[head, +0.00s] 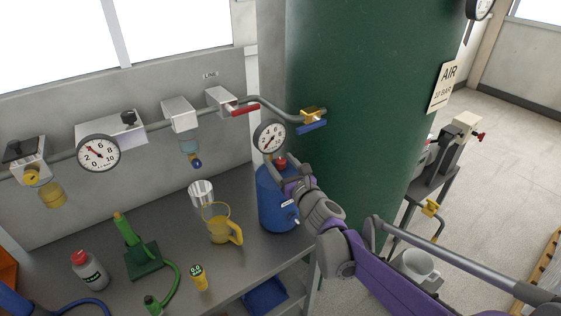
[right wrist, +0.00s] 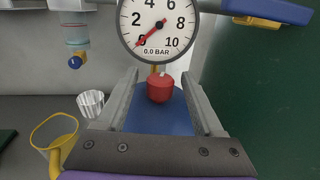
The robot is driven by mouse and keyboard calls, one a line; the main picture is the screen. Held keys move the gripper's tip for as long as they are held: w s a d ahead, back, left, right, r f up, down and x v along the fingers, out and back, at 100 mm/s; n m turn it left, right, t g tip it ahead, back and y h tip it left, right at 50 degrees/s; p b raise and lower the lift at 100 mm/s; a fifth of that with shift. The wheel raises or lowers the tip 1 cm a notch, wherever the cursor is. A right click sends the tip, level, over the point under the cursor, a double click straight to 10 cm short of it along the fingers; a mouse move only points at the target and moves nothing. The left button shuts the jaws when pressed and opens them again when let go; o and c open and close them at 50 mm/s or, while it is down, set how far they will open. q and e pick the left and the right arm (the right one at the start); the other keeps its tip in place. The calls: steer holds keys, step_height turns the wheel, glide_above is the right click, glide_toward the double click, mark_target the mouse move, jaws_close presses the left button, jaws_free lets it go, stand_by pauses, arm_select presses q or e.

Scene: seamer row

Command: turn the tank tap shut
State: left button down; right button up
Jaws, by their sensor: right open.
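The big green tank (head: 350,70) carries a brass tap (head: 313,113) with a blue lever (head: 312,127) where the wall pipe meets it. In the right wrist view part of the blue lever (right wrist: 268,10) shows at the top right. My right gripper (head: 288,176) is in front of the small blue cylinder (head: 272,205), below the tap. In the right wrist view my right gripper (right wrist: 160,74) is open, with the red knob (right wrist: 160,88) of that cylinder seen between its fingers. I cannot tell whether they touch it. My left gripper is not in view.
A gauge (head: 270,137) stands above the blue cylinder, reading near zero. A red lever (head: 245,110) is on the wall pipe to the left. The bench (head: 190,235) holds a yellow jug (head: 222,228), a glass (head: 201,192) and a green stand (head: 141,260).

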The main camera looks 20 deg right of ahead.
steer(key=shift+w, duration=0.25)
jaws_close()
steer(key=shift+d+f+n+y+b, duration=0.1)
steer(key=shift+n+y+b, duration=0.45)
steer(key=shift+b, duration=0.25)
steer(key=shift+n+g+y+b, duration=0.3)
steer(key=shift+n+y+b, duration=0.05)
steer(key=shift+y, duration=0.3)
steer(key=shift+n+g+y, duration=0.3)
steer(key=shift+n+y, duration=0.1)
steer(key=shift+y, duration=0.4)
steer(key=shift+n+g+y, duration=0.7)
steer(key=shift+n+y, duration=0.3)
steer(key=shift+y, duration=0.3)
